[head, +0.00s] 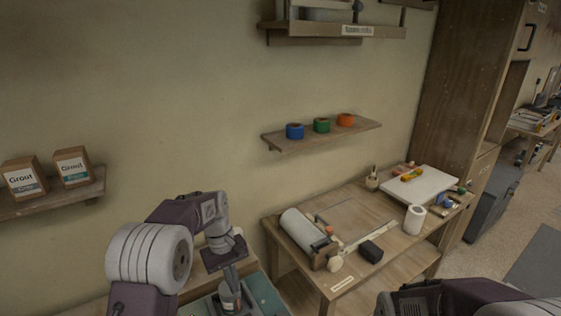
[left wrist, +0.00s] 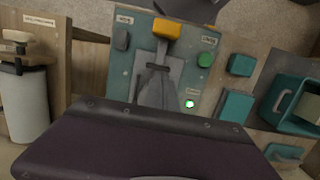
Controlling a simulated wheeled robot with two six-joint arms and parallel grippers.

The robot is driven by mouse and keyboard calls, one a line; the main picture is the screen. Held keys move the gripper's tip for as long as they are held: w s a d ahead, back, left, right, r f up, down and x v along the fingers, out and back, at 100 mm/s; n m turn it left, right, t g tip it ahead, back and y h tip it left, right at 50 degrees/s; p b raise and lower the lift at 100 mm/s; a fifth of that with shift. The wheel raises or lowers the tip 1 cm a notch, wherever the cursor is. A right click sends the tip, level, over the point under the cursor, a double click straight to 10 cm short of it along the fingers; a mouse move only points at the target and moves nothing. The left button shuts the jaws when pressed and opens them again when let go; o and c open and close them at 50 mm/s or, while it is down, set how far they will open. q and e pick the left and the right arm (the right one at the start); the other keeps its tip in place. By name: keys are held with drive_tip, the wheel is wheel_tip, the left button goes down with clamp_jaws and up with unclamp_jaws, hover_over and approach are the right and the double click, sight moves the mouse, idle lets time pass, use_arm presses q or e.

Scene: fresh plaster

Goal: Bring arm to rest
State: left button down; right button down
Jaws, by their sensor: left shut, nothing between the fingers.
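My left arm comes in from the lower left of the head view and bends over. Its left gripper (head: 231,291) points down over a teal board (head: 262,292) on a bench at the bottom edge. The fingers are shut with nothing held. In the left wrist view the left gripper (left wrist: 158,62) shows as a grey shape in front of the teal board (left wrist: 120,72). Part of my right arm shows at the lower right of the head view; its gripper is out of view.
A wooden table (head: 351,276) to the right holds a white roll (head: 301,230), a dark block (head: 371,251) and a white board (head: 421,184). A wall shelf (head: 330,136) carries blue, green and orange tape rolls.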

use_arm(q)
drive_tip(key=s+a+r+m+t, duration=0.1)
drive_tip(key=s+r+m, duration=0.1)
drive_tip(key=s, duration=0.9)
drive_tip(key=s+a+f+m+t+y, duration=0.1)
drive_tip(key=s+a+f+m, duration=0.1)
drive_tip(key=s+f+m, duration=0.2)
drive_tip(key=shift+s+f+t, duration=0.4)
drive_tip(key=shift+s+f, duration=0.25)
drive_tip(key=shift+s, duration=0.75)
